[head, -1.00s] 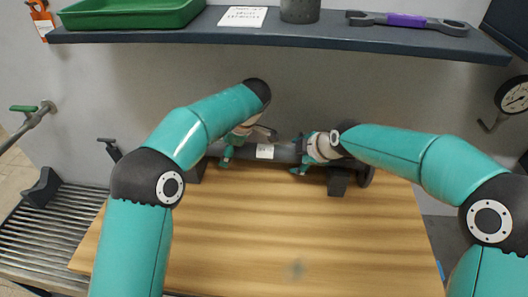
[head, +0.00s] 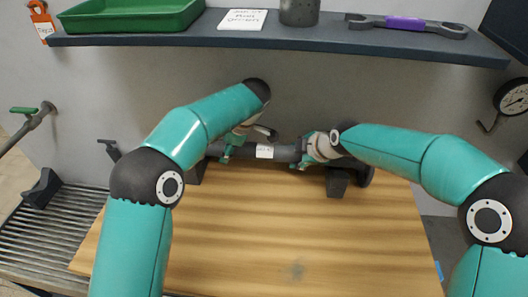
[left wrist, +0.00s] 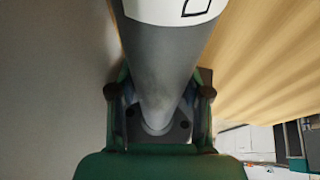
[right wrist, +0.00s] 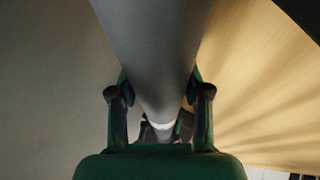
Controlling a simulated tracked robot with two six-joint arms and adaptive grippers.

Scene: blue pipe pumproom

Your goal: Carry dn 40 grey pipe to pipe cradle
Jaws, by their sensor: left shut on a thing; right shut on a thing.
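The grey pipe (head: 285,153) lies left to right at the back of the wooden bench, with a white label on its middle and a dark flange at its right end. It is at two black blocks, left (head: 195,172) and right (head: 338,182); I cannot tell whether it rests on them. My left gripper (head: 229,150) is shut on the pipe left of the label. My right gripper (head: 305,158) is shut on it right of the label. The pipe runs between the fingers in the left wrist view (left wrist: 160,65) and right wrist view (right wrist: 150,50). Black V-shaped supports (head: 42,188), possibly the pipe cradle, stand at far left.
A slatted rack (head: 45,235) lies left of the bench. A shelf (head: 300,42) with a green tray (head: 130,14), a grey cup (head: 299,11) and a wrench (head: 407,23) overhangs the back. The bench front (head: 290,235) is clear. A gauge (head: 514,99) is at right.

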